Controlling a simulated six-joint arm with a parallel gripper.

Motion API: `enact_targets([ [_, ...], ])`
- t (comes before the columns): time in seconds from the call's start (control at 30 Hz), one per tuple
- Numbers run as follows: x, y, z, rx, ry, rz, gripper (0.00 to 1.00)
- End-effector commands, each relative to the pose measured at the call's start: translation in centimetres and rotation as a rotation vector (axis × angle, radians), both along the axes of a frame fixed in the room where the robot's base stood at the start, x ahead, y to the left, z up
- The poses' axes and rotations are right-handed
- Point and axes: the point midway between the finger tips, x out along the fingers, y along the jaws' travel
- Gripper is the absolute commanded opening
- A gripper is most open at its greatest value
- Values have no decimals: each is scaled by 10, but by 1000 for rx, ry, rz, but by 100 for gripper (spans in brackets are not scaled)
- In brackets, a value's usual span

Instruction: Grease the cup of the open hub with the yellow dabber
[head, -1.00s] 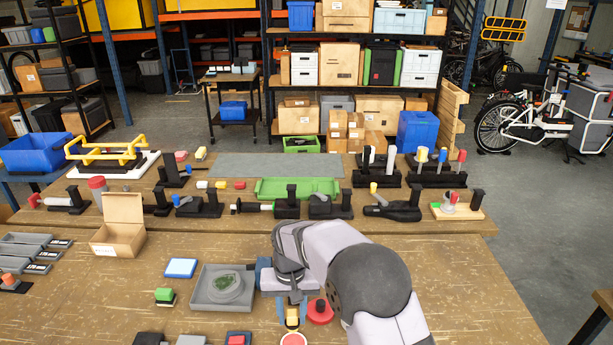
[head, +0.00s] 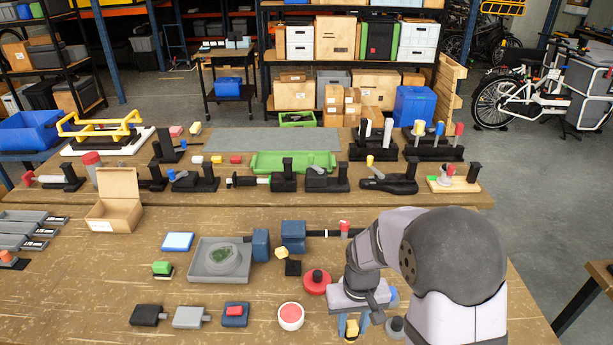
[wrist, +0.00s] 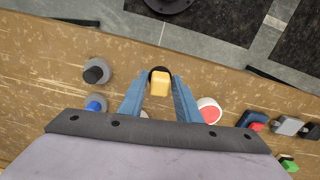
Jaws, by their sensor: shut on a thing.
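My gripper (head: 352,326) points down over the front of the bench, right of the red-topped white jar (head: 290,316). Its blue fingers are shut on the yellow dabber (wrist: 160,84), which has a dark part at its far end. The dabber also shows in the head view (head: 351,328), apart from the jar. A grey round piece with a dark top (head: 397,326) stands to the right of my gripper; it also shows in the wrist view (wrist: 96,71). I cannot tell for certain which piece is the open hub.
A grey tray (head: 197,276) holding a round piece with green inside stands left. Two blue blocks (head: 293,236) stand behind, with a dark shaft to their right. A red round piece (head: 316,284) sits behind the jar. The bench's front edge (wrist: 215,62) is close.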

Motion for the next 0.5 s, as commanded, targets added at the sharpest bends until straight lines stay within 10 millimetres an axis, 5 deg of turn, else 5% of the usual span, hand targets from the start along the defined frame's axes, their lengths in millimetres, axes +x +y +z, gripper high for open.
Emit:
enact_targets([
  [0.2,11,-33,8,0,0,-95,13],
  [0.5,12,-41,8,0,1,-118,13],
])
